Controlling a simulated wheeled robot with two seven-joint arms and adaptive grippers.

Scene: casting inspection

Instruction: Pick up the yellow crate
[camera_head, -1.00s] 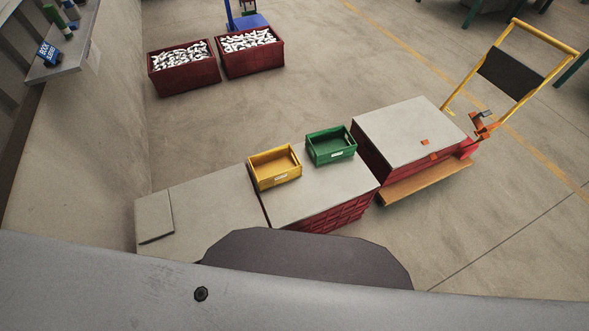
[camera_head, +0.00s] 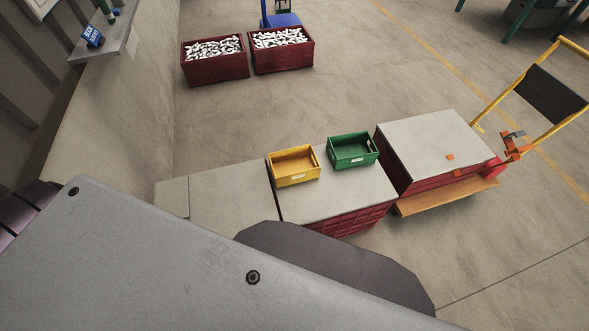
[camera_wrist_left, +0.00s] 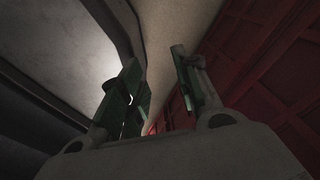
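The yellow crate (camera_head: 294,166) stands upright and empty on a grey-topped red box (camera_head: 345,190), in the middle of the head view. A green crate (camera_head: 352,150) stands just to its right on the same top. Neither gripper shows in the head view. In the left wrist view, my left gripper (camera_wrist_left: 155,85) has its two fingers apart with nothing between them. Red panelled surface (camera_wrist_left: 270,75) shows to its right in that view. The yellow crate does not show in the wrist view. My right gripper is out of view.
Another grey surface (camera_head: 230,197) adjoins on the left. A grey-topped box on a trolley (camera_head: 435,145) with a yellow handle stands at the right. Two red bins (camera_head: 215,72) (camera_head: 282,62) of white metallic parts stand at the back. A wall (camera_head: 110,120) runs along the left.

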